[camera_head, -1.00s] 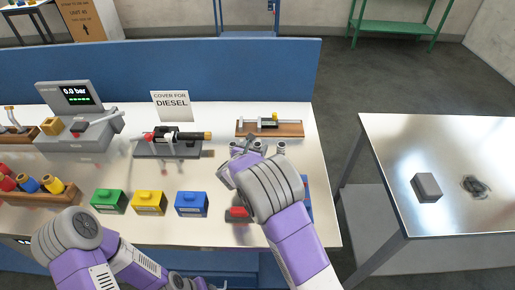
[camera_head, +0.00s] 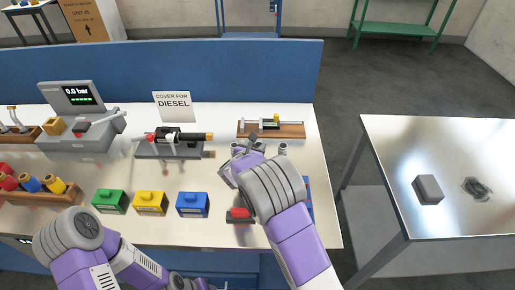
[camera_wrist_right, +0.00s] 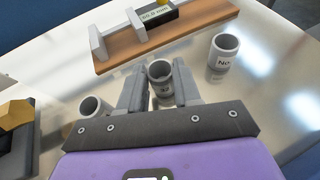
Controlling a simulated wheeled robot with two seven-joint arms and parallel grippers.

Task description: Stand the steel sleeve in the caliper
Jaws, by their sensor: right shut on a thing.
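The caliper (camera_head: 285,130) lies on a wooden board at the back right of the bench. It also shows at the top of the right wrist view (camera_wrist_right: 135,22), partly cut off. My right gripper (camera_head: 246,148) is just in front of it, shut on a grey sleeve (camera_wrist_right: 160,74) that stands upright between the fingers. I cannot tell whether this sleeve touches the bench. Similar grey sleeves stand at either side, one at left (camera_wrist_right: 93,107) and one at right (camera_wrist_right: 224,50) with partly readable lettering.
Green (camera_head: 110,201), yellow (camera_head: 150,203) and blue (camera_head: 193,204) blocks stand along the front. A black injector-like device (camera_head: 180,138) sits on a stand left of my right gripper. A red-topped object (camera_head: 239,215) lies beside my right arm. A blue panel (camera_head: 190,68) closes the back.

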